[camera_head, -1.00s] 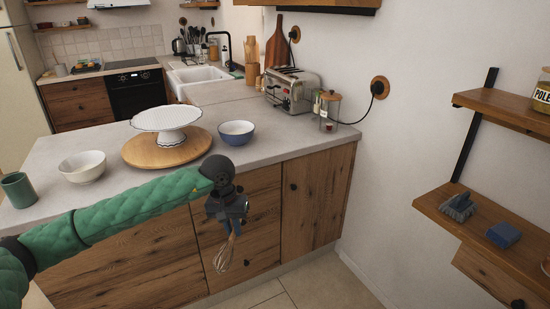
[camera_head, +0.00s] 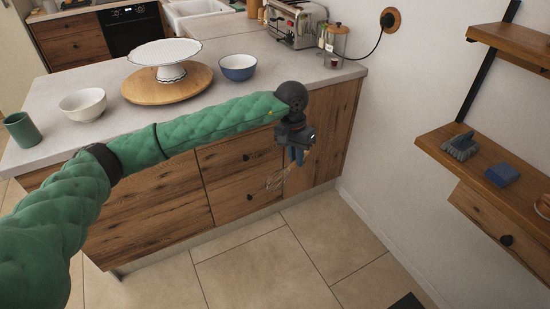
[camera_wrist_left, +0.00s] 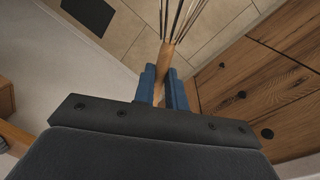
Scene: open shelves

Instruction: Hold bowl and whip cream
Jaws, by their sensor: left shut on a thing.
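My left gripper (camera_head: 296,155) is shut on the wooden handle of a wire whisk (camera_head: 277,179). The whisk hangs in front of the wooden cabinet, below the counter's edge. In the left wrist view the blue fingers (camera_wrist_left: 163,88) close around the whisk's handle (camera_wrist_left: 163,62), with its wires pointing away. A blue bowl (camera_head: 237,72) with a white inside stands on the counter right of the cake stand. A white bowl (camera_head: 83,108) stands at the counter's left. Cream cannot be seen in either bowl. My right gripper is not in view.
A white cake stand (camera_head: 168,53) sits on a round wooden board (camera_head: 150,93). A green cup (camera_head: 23,131) is at the counter's left end. A toaster (camera_head: 297,22) and jar stand by the wall. Wall shelves (camera_head: 515,190) hold a brush and a blue block.

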